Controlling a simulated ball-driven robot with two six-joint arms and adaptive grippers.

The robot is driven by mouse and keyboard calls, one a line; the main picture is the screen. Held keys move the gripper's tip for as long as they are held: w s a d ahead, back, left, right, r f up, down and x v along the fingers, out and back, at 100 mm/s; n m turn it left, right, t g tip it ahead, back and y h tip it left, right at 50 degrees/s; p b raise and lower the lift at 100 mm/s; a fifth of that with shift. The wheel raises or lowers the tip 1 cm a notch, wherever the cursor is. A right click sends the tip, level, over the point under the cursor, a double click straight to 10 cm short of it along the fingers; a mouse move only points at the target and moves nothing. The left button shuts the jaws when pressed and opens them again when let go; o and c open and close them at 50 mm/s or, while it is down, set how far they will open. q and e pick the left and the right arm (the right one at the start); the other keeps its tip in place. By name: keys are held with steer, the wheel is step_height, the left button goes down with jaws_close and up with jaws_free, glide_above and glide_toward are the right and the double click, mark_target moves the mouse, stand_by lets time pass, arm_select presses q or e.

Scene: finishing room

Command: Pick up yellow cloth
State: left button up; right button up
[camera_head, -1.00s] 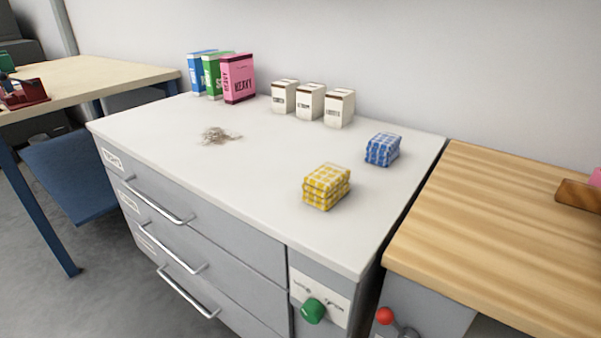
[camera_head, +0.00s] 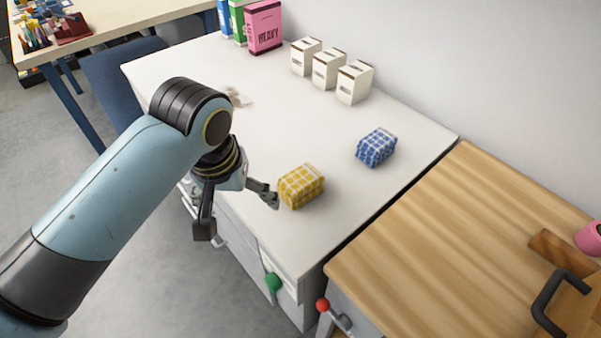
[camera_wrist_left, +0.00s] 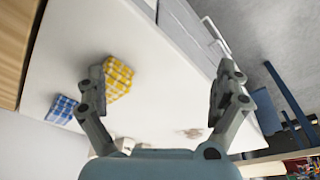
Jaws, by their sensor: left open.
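The yellow checked cloth (camera_head: 301,187) lies folded in a block on the white cabinet top, near its front right corner. It also shows in the left wrist view (camera_wrist_left: 118,78), partly behind one of my fingers. My left gripper (camera_head: 236,212) is open and empty, just left of the cloth. One fingertip is close beside the cloth, and I cannot tell whether it touches. In the left wrist view both fingers of the left gripper (camera_wrist_left: 163,85) are spread wide with nothing between them. My right gripper is not in view.
A blue checked cloth (camera_head: 376,147) lies behind and right of the yellow one. White boxes (camera_head: 328,69) and a pink box (camera_head: 263,27) stand at the back. A wooden bench (camera_head: 440,240) adjoins on the right. A green knob (camera_head: 272,282) is on the cabinet front.

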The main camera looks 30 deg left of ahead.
arm_select(q)
steer(key=w+d+n, duration=0.2)
steer(key=w+n, duration=0.2)
steer(key=w, duration=0.3)
step_height(320, 180, up, 3)
steer(key=n+g+p, duration=0.1)
steer(key=n+g, duration=0.1)
steer(key=n, duration=0.2)
glide_above(301, 177)
steer(key=shift+a+h, duration=0.35)
steer(key=shift+h, duration=0.05)
steer(key=shift+w+d+f+n, duration=0.1)
steer(key=shift+w+f+n, duration=0.05)
steer(key=shift+f+n, duration=0.2)
step_height(301, 177, down, 5)
steer(key=shift+r, duration=0.15)
steer(key=f, duration=0.5)
steer(key=shift+d+f, duration=0.1)
steer(key=shift+d, duration=0.15)
steer(key=c, duration=0.9)
